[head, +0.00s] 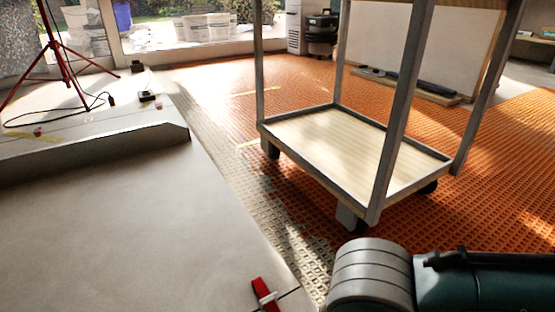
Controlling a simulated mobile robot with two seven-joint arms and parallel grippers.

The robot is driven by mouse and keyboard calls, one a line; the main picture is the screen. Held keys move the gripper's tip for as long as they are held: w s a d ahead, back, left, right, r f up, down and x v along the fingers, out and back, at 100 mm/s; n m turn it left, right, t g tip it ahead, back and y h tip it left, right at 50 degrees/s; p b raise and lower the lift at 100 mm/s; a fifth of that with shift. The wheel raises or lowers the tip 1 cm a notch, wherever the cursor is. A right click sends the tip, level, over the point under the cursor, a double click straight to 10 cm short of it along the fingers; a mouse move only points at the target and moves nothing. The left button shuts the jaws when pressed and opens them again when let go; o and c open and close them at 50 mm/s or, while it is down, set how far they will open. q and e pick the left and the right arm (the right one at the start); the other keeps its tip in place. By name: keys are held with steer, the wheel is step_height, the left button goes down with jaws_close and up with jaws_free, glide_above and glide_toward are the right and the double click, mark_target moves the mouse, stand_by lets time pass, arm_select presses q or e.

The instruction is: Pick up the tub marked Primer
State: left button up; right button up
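I see no tub that I can read as marked Primer. Several pale tubs or buckets (208,28) stand by the glass at the back, too small for any label to be read. A blue bucket (122,16) stands near them. Neither of my grippers shows in the head view. A grey and dark green arm part, which looks like mine, crosses the bottom right corner and hides the floor there.
A wheeled cart (335,140) with a bare lower shelf stands on orange matting (500,215). A red tripod (55,45) and cable stand back left.

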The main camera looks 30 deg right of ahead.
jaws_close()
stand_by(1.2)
